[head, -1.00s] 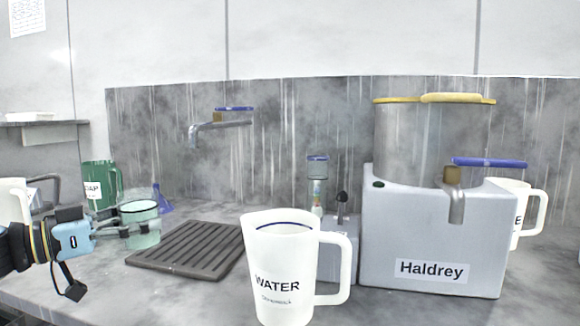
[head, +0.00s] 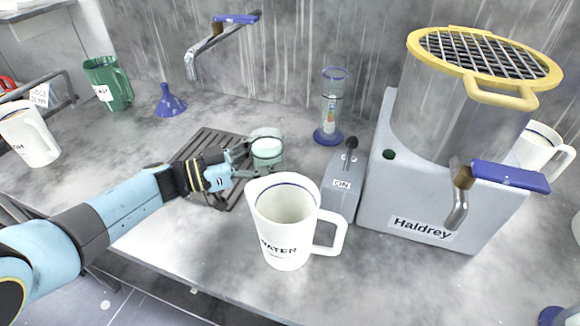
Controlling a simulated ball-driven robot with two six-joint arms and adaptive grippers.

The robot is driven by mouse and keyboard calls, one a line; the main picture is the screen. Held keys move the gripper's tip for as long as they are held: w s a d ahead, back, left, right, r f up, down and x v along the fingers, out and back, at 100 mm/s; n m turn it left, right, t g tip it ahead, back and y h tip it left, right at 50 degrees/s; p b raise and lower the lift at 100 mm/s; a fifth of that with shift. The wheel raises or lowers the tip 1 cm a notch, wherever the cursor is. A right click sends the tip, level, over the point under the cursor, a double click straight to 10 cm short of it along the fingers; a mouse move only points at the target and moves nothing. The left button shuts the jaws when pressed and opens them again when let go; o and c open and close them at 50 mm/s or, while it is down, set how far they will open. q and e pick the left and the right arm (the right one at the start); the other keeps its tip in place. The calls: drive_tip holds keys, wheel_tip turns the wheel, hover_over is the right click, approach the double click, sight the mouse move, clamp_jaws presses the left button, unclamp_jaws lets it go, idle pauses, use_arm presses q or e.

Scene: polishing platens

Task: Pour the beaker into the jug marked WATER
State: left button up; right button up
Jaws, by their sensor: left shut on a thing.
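The white jug marked WATER (head: 285,225) stands upright on the grey bench, its handle to the right and its open mouth showing. My left gripper (head: 246,158) is shut on the clear beaker (head: 267,150), which holds a pale green liquid. The beaker looks about upright, behind and slightly left of the jug, over or near the right end of the dark slatted rack. I cannot tell whether it touches anything below. My right gripper is not in view.
The slatted rack (head: 193,146) lies behind my left forearm. A grey switch box (head: 342,184) and the Haldrey machine (head: 425,208) stand right of the jug. A blue-handled tap (head: 205,48) overhangs behind.

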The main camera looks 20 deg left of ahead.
sight(269, 142)
use_arm(q)
drive_tip(key=r+p, duration=0.1)
drive_tip(key=r+m+p, duration=0.1)
drive_tip(key=r, duration=0.1)
drive_tip(key=s+r+m+p, duration=0.1)
drive_tip(key=r+p, duration=0.1)
drive_tip(key=shift+d+r, duration=0.2)
drive_tip(key=shift+d, duration=0.1)
drive_tip(key=shift+r, duration=0.1)
drive_tip(key=shift+s+d+m, duration=0.15)
drive_tip(key=shift+m, duration=0.25)
drive_tip(key=shift+s+d+r+m+b, duration=0.3)
drive_tip(key=shift+s+r+m+b, duration=0.1)
drive_tip(key=shift+m, duration=0.6)
drive_tip(key=shift+s+d+r+m+b, duration=0.25)
drive_tip(key=shift+s+r+m, duration=0.1)
drive_tip(key=shift+m, duration=0.35)
drive_tip(key=shift+s+d+r+m+b, duration=0.25)
drive_tip(key=shift+s+m, duration=0.1)
drive_tip(key=shift+m, duration=0.35)
drive_tip(key=shift+s+r+m+b, duration=0.1)
drive_tip(key=shift+r+m+b, duration=0.35)
drive_tip(key=shift+m, duration=0.45)
